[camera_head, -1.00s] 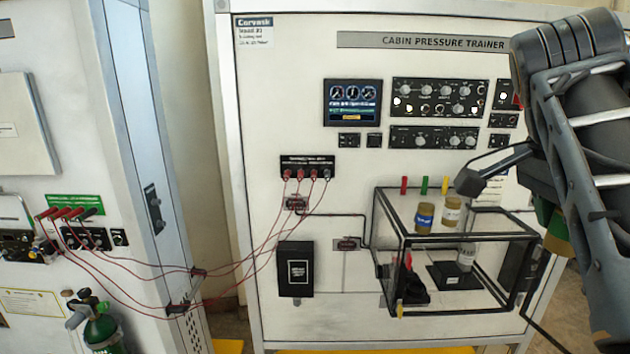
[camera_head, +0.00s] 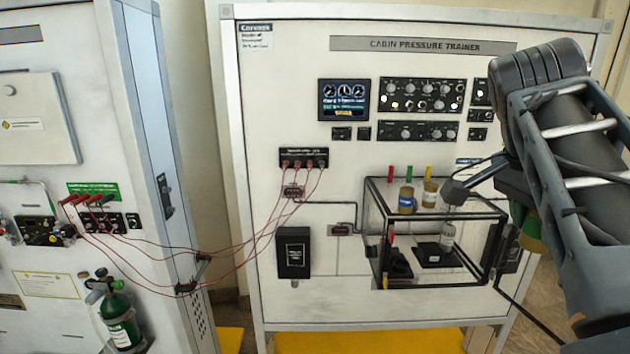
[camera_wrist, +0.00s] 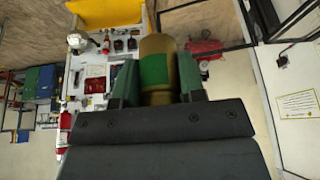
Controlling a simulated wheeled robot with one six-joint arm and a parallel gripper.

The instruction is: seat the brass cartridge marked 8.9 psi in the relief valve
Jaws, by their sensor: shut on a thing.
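My gripper (camera_wrist: 158,75) is shut on a brass cartridge (camera_wrist: 158,45) with a green band; its marking cannot be read. In the head view the cartridge (camera_head: 532,236) shows below my arm at the right, partly hidden, just right of the clear box. Two other brass cartridges stand on the box top: one with a blue band (camera_head: 406,200) and one with a pale or yellow band (camera_head: 430,193). Their marks are too small to read. I cannot clearly identify the relief valve; a pale labelled cylinder (camera_head: 447,238) stands on a black base inside the box.
The clear black-framed box (camera_head: 435,288) is fixed to the front of the cabin pressure trainer (camera_head: 300,60). Red, green and yellow pegs stand behind the cartridges. Red leads hang across to the left cabinet. A green bottle (camera_head: 121,325) stands at lower left.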

